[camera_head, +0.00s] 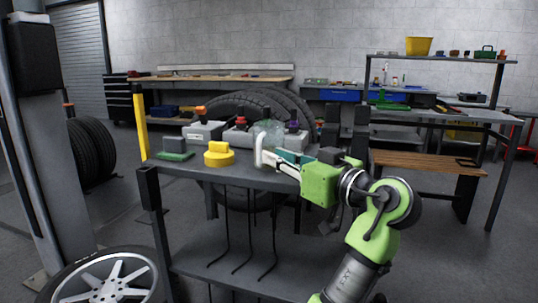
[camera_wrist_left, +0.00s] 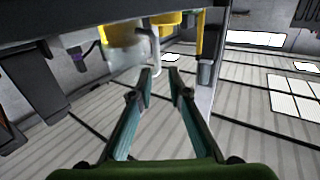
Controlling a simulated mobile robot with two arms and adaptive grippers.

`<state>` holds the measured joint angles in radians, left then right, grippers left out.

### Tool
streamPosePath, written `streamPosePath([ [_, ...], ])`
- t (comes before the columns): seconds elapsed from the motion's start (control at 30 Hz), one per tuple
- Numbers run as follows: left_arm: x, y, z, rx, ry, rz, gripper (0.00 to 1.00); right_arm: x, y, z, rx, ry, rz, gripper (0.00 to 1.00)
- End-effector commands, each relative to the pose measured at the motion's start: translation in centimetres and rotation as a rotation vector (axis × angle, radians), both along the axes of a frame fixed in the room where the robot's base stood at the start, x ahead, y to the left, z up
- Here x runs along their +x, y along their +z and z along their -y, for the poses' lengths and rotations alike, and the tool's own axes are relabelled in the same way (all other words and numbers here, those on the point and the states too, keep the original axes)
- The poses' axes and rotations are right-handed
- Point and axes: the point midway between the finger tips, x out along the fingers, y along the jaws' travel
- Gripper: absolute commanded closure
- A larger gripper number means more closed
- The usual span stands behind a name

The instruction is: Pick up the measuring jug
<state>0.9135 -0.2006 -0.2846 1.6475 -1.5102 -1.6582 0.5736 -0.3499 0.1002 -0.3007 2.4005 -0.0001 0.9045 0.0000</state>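The measuring jug (camera_head: 268,131) is clear, with a white handle, and stands near the front edge of the grey workbench (camera_head: 240,176). In the left wrist view its body (camera_wrist_left: 123,47) looks see-through and yellowish, with the white handle (camera_wrist_left: 155,48) on its right side. My left gripper (camera_head: 279,160) is just in front of the jug at handle height. Its teal fingers (camera_wrist_left: 160,76) are apart with nothing visibly between them, and the handle lies just past the fingertips. I cannot tell whether they touch. The gripper hides part of the jug. My right gripper is not in view.
A yellow round object (camera_head: 218,155), a green-based block (camera_head: 175,154), and a grey box (camera_head: 203,131) stand left of the jug. A purple-topped item (camera_head: 292,128) stands behind. Large tyres (camera_head: 262,101) are behind the bench. A yellow post (camera_head: 141,125) rises at its left corner.

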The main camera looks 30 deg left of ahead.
Motion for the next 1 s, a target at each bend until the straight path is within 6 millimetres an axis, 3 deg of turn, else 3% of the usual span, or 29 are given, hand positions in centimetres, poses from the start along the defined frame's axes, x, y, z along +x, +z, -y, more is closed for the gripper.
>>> streamPosePath([
  [0.6,2.7,-0.5,-6.7,0.002,0.000,0.000,0.83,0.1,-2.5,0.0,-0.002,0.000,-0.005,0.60],
  [0.9,2.9,-0.4,-7.3,0.002,-0.001,-0.002,0.83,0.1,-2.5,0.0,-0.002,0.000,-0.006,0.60],
  [0.93,3.0,-0.4,-7.3,0.002,-0.001,-0.002,0.86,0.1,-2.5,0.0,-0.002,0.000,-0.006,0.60],
  [1.0,2.9,-0.4,-7.3,0.002,-0.001,-0.002,1.00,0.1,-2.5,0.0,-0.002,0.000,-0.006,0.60],
])
